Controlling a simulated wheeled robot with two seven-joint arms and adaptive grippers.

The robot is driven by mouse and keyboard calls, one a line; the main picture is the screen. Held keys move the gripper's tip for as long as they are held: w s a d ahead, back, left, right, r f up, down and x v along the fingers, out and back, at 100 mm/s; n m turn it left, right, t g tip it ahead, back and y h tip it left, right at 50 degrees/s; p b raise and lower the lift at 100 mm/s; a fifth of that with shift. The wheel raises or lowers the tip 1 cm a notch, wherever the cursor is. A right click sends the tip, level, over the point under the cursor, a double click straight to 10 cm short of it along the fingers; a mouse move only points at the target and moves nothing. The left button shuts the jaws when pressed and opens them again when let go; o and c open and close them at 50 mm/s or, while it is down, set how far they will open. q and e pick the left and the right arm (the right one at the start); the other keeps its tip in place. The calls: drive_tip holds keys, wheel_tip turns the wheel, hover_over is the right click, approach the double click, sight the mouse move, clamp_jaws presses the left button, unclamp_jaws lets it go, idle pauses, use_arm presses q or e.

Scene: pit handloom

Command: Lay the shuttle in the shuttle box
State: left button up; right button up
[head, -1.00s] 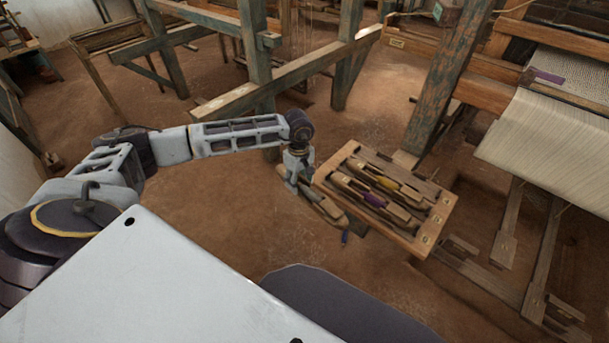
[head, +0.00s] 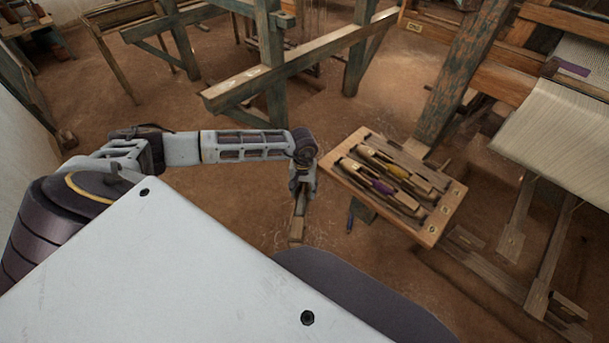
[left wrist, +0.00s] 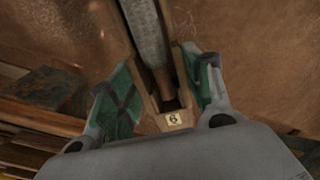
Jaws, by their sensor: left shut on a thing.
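My left gripper (head: 301,190) is shut on a wooden shuttle (head: 298,217), just left of the wooden tray and apart from it. The shuttle's lower end points toward my base. In the left wrist view the gripper's green-padded fingers (left wrist: 166,88) stand on either side of the shuttle. I cannot tell for sure which part is the shuttle box. My right gripper is not in view.
The wooden tray (head: 428,238) holds several shuttles, with purple and yellow yarn, in slots. The loom with pale cloth (head: 565,125) stands at the right. Timber posts and a beam (head: 300,65) stand behind. Bare earth floor lies left of the gripper.

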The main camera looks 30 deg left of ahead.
sight(307, 202)
use_arm(q)
drive_tip(key=s+d+f+m, duration=0.2)
drive_tip(key=d+f+m, duration=0.1)
drive_tip(key=shift+m, duration=0.3)
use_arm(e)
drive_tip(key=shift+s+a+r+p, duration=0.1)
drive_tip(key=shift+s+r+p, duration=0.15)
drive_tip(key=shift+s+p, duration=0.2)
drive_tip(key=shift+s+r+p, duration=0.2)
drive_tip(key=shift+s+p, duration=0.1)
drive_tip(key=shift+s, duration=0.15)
use_arm(q)
drive_tip(key=d+m, duration=0.1)
drive_tip(key=d, duration=0.5)
drive_tip(key=shift+s+r+m, duration=0.15)
drive_tip(key=shift+r+m, duration=0.15)
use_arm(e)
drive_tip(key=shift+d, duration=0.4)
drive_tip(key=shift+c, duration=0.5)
